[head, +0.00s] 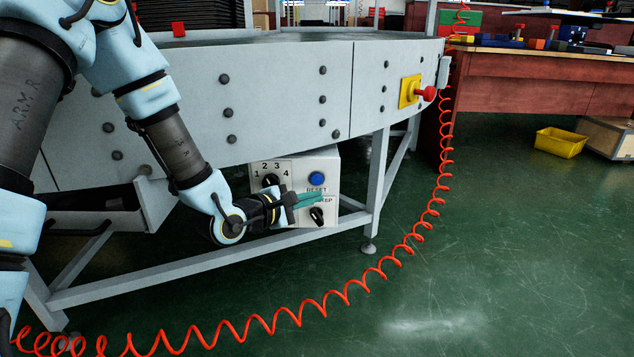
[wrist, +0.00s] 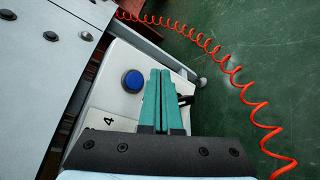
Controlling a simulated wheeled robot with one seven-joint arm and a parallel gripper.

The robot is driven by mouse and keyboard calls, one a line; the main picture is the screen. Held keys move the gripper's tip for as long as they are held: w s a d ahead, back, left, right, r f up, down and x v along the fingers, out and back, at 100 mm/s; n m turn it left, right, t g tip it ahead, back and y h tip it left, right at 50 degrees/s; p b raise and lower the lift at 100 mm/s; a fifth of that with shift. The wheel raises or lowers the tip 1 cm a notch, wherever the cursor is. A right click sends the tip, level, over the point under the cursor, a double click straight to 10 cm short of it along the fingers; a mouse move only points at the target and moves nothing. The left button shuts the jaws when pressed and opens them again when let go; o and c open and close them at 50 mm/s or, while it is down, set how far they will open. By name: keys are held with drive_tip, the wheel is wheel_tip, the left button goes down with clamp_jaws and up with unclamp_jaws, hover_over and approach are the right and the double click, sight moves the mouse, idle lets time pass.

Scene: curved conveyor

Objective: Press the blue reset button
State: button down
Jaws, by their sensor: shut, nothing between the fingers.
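In the head view the fingers lie in front of the box, just below the button, and partly cover the lower label. In the wrist view my gripper (wrist: 160,72) appears beside the button, with a gap between them in the picture. Whether the fingers touch the box cannot be told.
A black numbered selector knob (head: 271,181) and a lower black knob (head: 317,215) are on the same box. The conveyor's grey side (head: 290,95) overhangs it, with a metal leg (head: 376,180) to the right. A red emergency knob (head: 428,94) and coiled red cable (head: 437,200) are further right.

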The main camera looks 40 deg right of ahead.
sight(322, 183)
drive_tip(key=shift+w+d+p, duration=0.55)
drive_tip(key=shift+w+d, duration=0.75)
drive_tip(key=shift+w, duration=0.25)
idle(0.9)
drive_tip(key=shift+w+d+p, duration=0.25)
drive_tip(key=shift+w+p, duration=0.1)
drive_tip(key=shift+p, duration=0.1)
drive_tip(key=shift+w+d, duration=0.25)
drive_tip(key=shift+w, duration=0.05)
idle(0.8)
drive_tip(key=shift+p, duration=0.3)
drive_tip(key=shift+s+a+p, duration=0.3)
drive_tip(key=shift+s+a, duration=0.25)
drive_tip(key=shift+s, duration=0.05)
drive_tip(key=shift+s+a+p, duration=0.3)
drive_tip(key=shift+s+a, duration=0.5)
drive_tip(key=shift+s, duration=0.2)
drive_tip(key=shift+s+a+p, duration=0.25)
drive_tip(key=shift+s+a, duration=0.55)
drive_tip(key=shift+s, duration=0.15)
